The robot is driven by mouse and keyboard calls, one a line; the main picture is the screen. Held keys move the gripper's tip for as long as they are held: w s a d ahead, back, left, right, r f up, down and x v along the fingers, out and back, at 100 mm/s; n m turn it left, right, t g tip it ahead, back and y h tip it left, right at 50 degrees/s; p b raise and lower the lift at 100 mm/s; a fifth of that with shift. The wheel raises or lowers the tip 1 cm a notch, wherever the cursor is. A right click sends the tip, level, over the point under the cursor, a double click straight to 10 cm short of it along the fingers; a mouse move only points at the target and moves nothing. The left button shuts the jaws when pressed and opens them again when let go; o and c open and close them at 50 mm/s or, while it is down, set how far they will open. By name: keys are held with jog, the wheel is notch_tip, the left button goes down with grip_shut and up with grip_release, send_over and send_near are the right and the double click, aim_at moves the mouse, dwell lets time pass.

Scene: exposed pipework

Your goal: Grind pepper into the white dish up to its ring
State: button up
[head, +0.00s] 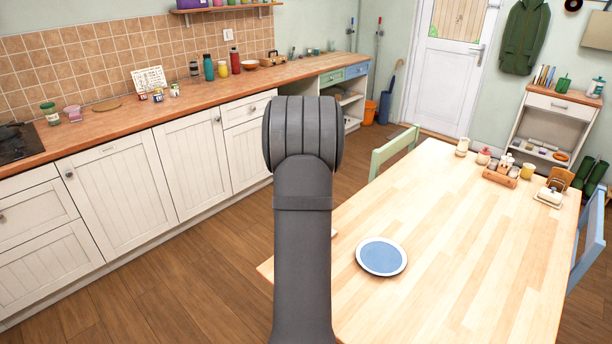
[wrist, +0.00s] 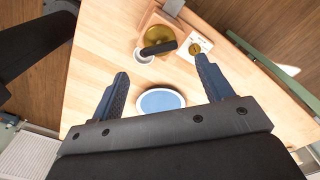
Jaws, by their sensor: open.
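In the wrist view, a small white dish (wrist: 143,56) stands on the table, partly covered by a dark bar. A round brass-coloured thing (wrist: 157,36) on a wooden block, with the dark bar across it, looks like a mill, but I cannot be sure. The dish's inside and ring cannot be made out. My gripper (wrist: 162,66) is open, its two blue-black fingers spread wide with nothing held between them. The dish and brass thing show beyond the fingertips. In the head view my arm hides the gripper and these things.
A blue plate with a white rim (head: 381,257) lies near the table's front edge; it also shows in the wrist view (wrist: 161,101). A white square piece with a small brass round (wrist: 195,48) lies beside the wooden block. The wooden table (head: 450,235) is clear in its middle.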

notch_tip(320, 180, up, 12)
jog(key=shift+f, duration=0.25)
notch_tip(320, 180, down, 18)
jog(key=shift+r, duration=0.25)
dwell(0.5)
